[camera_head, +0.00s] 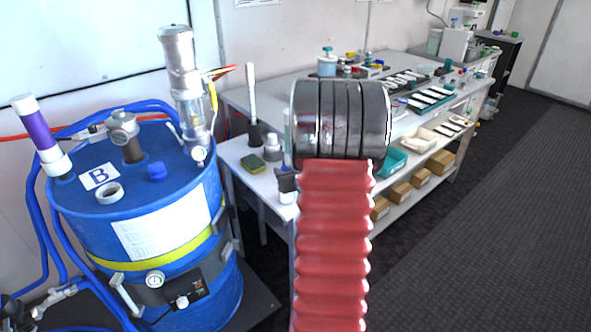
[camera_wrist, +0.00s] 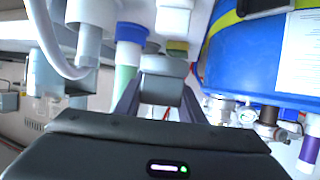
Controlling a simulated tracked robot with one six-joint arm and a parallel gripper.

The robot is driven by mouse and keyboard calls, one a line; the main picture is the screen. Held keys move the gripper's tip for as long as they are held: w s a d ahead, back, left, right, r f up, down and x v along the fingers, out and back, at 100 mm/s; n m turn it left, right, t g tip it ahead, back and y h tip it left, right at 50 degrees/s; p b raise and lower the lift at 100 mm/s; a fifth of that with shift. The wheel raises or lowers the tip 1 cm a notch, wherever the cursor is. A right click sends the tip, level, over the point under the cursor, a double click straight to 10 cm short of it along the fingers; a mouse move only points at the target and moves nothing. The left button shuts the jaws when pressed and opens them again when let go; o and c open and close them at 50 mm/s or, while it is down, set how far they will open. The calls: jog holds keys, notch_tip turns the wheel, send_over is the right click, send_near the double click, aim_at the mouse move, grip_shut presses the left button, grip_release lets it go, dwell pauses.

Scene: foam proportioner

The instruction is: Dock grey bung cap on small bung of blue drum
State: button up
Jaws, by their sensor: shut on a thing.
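In the wrist view, which looks roughly upside down, my gripper (camera_wrist: 160,88) is shut on the grey bung cap (camera_wrist: 163,68), a short grey cylinder between its two dark fingers. The blue drum (camera_head: 75,220), with a yellow band and a "B" label, stands at left in the head view. It also shows at upper right in the wrist view (camera_wrist: 245,60), apart from the cap. In the head view, my arm mostly hides the gripper and the cap.
A pump (camera_head: 183,80), a valve (camera_head: 124,130), a purple tube (camera_head: 42,135) and a white ring (camera_head: 110,193) crowd the drum top. A green sponge (camera_head: 252,163) and a white brush (camera_head: 252,100) are on the bench (camera_head: 232,150). Dark floor (camera_head: 500,220) is clear at right.

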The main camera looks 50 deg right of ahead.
jog(key=w+a+n+t+y, duration=0.1)
jog(key=w+a, duration=0.4)
jog(key=a, duration=0.7)
jog(key=w+a+n+y, duration=0.1)
jog(key=w+a, duration=0.5)
jog(key=a, duration=0.5)
jog(key=w+a+r+n+y, duration=0.1)
jog(key=a+n+y, duration=0.1)
jog(key=a, duration=1.1)
jog(key=w+a+r+n+y, duration=0.1)
jog(key=a+r+y, duration=0.1)
jog(key=a, duration=1.1)
jog(key=shift+w+n+t+y, duration=0.3)
jog(key=shift+w+n+t, duration=0.05)
jog(key=shift+n+t, duration=0.05)
jog(key=shift+s, duration=0.1)
